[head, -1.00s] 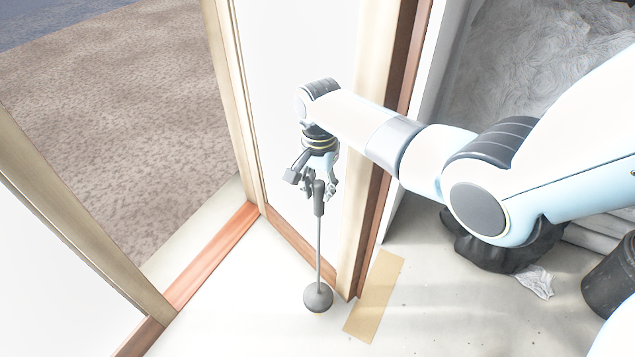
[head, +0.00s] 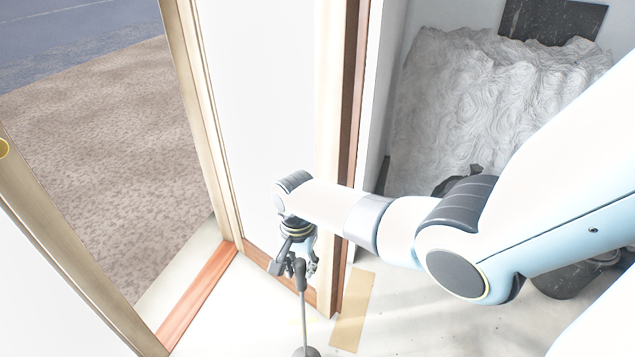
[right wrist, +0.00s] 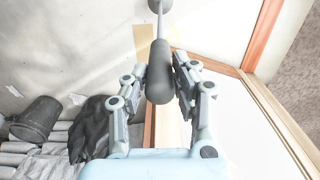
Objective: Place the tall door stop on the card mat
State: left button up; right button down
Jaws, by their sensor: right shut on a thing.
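The tall door stop has a dark grey handle (head: 300,275), a thin upright rod and a round grey base (head: 306,352), cut by the bottom edge in the head view. My right gripper (head: 296,266) is shut on the handle, which also shows between the fingers in the right wrist view (right wrist: 158,75). The card mat (head: 353,312) is a flat tan strip on the pale floor, to the right of the door stop and apart from it in the head view. Part of it shows behind the handle in the right wrist view (right wrist: 144,40). I cannot tell whether the base touches the floor. My left gripper is out of view.
A white door panel with a wooden frame (head: 328,150) stands close behind my right gripper. A reddish sill (head: 200,295) lies to the left. A rumpled grey-white heap (head: 460,100) is at the back right. A dark bin (right wrist: 36,118) shows in the wrist view.

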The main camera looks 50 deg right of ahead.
aim_at(360, 287)
jog(key=l+z, duration=0.15)
jog(key=l, duration=0.35)
jog(key=i+l+z, duration=0.2)
jog(key=l, duration=0.25)
jog(key=i+l+z, duration=0.15)
jog(key=i+l, duration=0.2)
jog(key=l, duration=0.1)
